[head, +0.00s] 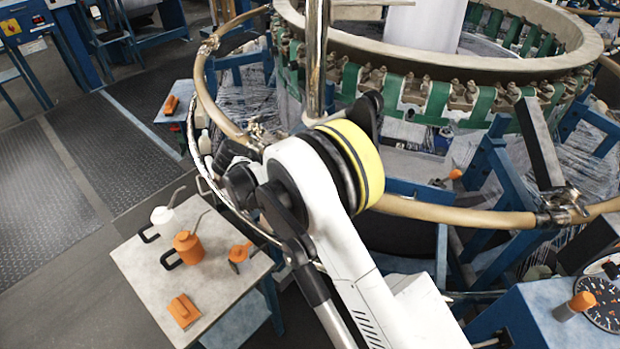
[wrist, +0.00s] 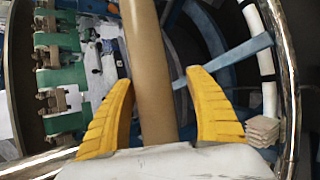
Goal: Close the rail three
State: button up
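My gripper (wrist: 160,79) shows its two yellow fingers spread apart in the wrist view. A tan rail (wrist: 150,50) runs lengthwise through the gap between them, and the fingers look clear of its sides. I cannot tell how deep the rail sits between the fingers. In the head view the tan tubular rail circles the loom, with a left stretch (head: 206,92) and a front stretch (head: 455,213). A metal joint (head: 258,132) sits by the left stretch, and another joint (head: 562,203) is at the right. My arm hides part of the rail and my fingers in the head view. No number shows on the rail.
The loom ring (head: 490,68) with green straps stands behind the rail. A table (head: 140,262) at left holds an orange can (head: 187,246), a white can (head: 162,214) and orange items. A blue console (head: 540,318) with a dial is at lower right. Floor at left is clear.

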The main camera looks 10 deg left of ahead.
jog(key=shift+r, duration=0.1)
jog(key=v, duration=1.2)
jog(key=shift+d, duration=0.1)
jog(key=s+d+r+m+g+y, duration=0.1)
jog(key=d+r+y, duration=0.1)
jog(key=d+r, duration=0.35)
jog(key=s+d+r+m+y, duration=0.1)
jog(key=d+r, duration=0.2)
jog(key=d, duration=0.6)
jog(key=s+d+r+m+g+y, duration=0.15)
jog(key=d+r, duration=0.25)
jog(key=d, duration=0.4)
jog(key=s+d+m+t+y, duration=0.2)
jog(key=s+d+m, duration=0.1)
jog(key=s+d, duration=0.4)
jog(key=s+d+m+t+y, duration=0.2)
jog(key=s+d+m, duration=0.2)
jog(key=s, duration=0.8)
jog(key=d+f, duration=0.1)
jog(key=d, duration=0.1)
jog(key=shift+d, duration=0.4)
